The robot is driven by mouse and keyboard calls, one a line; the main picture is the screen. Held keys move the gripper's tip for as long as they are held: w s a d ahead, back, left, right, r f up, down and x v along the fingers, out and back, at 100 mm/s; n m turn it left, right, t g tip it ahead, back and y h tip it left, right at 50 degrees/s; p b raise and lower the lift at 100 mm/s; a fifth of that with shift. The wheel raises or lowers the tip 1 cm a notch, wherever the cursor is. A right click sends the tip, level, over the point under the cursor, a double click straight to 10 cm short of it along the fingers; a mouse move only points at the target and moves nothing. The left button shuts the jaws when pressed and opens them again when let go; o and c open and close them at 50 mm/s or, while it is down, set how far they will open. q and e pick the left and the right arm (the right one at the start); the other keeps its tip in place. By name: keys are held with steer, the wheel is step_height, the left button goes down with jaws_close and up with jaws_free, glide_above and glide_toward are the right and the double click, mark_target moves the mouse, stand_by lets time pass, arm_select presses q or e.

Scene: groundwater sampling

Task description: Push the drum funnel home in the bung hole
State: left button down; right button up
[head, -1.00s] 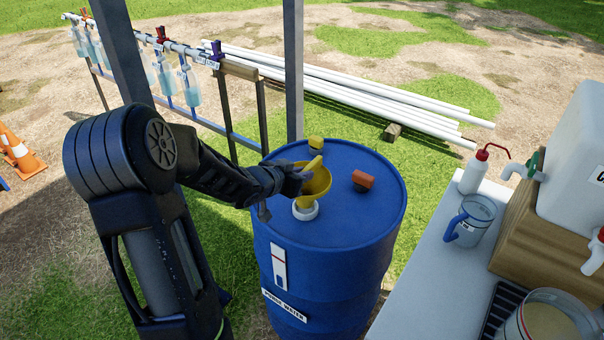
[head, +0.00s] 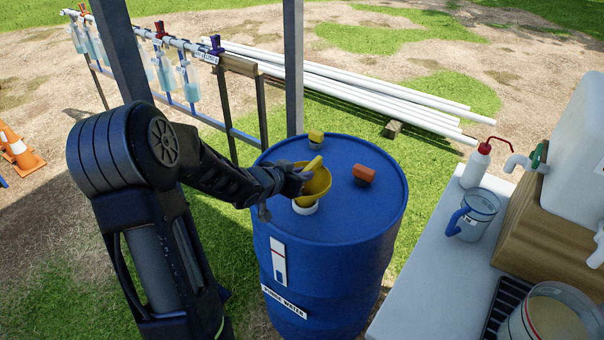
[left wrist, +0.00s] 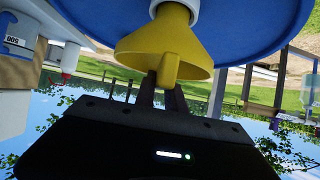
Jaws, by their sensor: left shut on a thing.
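The yellow drum funnel (head: 319,186) stands over the white bung collar (head: 305,208) on top of the blue drum (head: 345,215). My left gripper (head: 303,178) is shut on the funnel's handle tab at its rim, on the left side. The left wrist view is upside down. It shows the left fingers (left wrist: 168,98) around the tab of the funnel (left wrist: 160,42), whose neck runs to the white collar (left wrist: 192,8). In the head view the cone sits close above the collar. The spout's tip is hidden, so its depth cannot be told.
A post (head: 293,70) stands behind the drum. At right, a table (head: 430,290) holds a wash bottle (head: 476,165), a jug (head: 474,215) and a bucket (head: 545,315).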

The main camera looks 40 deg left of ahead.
arm_select(q)
steer(key=shift+f, duration=0.25)
steer(key=c, duration=1.3)
jaws_free()
steer(key=p+v, duration=0.1)
steer(key=v, duration=0.7)
